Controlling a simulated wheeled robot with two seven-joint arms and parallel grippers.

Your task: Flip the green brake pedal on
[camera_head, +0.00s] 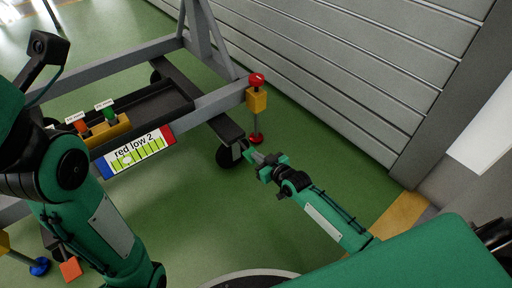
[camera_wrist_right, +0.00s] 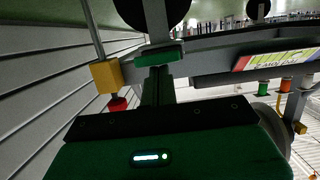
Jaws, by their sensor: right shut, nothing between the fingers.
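The green brake pedal (camera_head: 251,155) is a small piece low at the dark caster wheel, at the near right corner of the grey stand. In the right wrist view the green pedal (camera_wrist_right: 160,57) lies straight ahead, just beyond the finger ends, below the dark wheel (camera_wrist_right: 145,14). My right gripper (camera_head: 264,164) is shut and empty, low over the floor, pointing at the pedal. I cannot tell whether the fingers touch it. Part of the pedal is hard to separate from my green gripper. My left arm comes in at the left; its fingers do not show.
A yellow post with a red top (camera_head: 257,90) stands close behind the pedal. An orange piece (camera_head: 70,269) lies near the left caster. A grey slatted wall (camera_head: 345,75) bounds the right; green floor between is clear.

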